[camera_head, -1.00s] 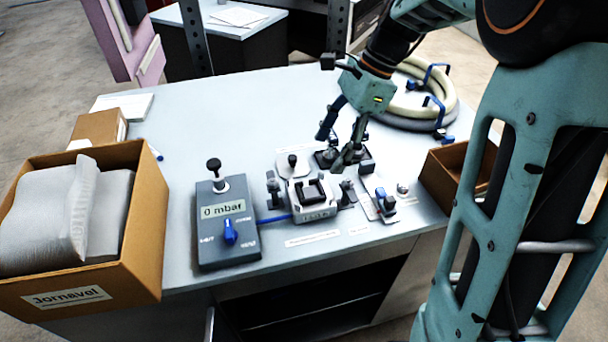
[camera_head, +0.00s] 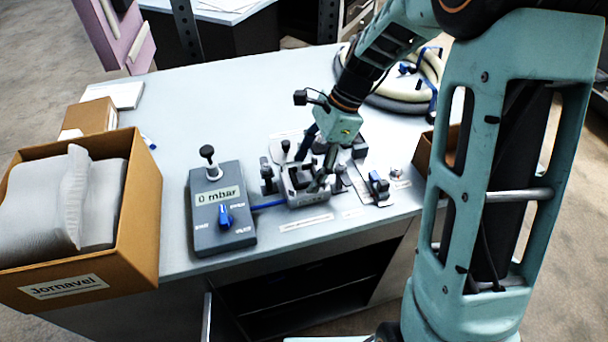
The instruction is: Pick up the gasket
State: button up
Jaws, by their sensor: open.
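My gripper (camera_head: 309,172) is open, with its dark fingers pointing down over the small grey fixture block (camera_head: 310,198) near the table's front edge. A dark piece that looks like the gasket (camera_head: 295,180) sits on top of this block, partly hidden by the fingers. I cannot tell whether a finger touches it. Black clamps stand close at the block's left (camera_head: 267,178) and right sides.
A grey gauge box (camera_head: 222,207) reading "0 mbar" stands left of the fixture, joined by a blue tube. A cardboard box (camera_head: 145,215) with grey cushions is farther left. A coiled hose (camera_head: 395,103) lies behind my arm.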

jog(key=shift+c, duration=0.2)
jog(key=c, duration=1.1)
jog(key=shift+r, duration=0.1)
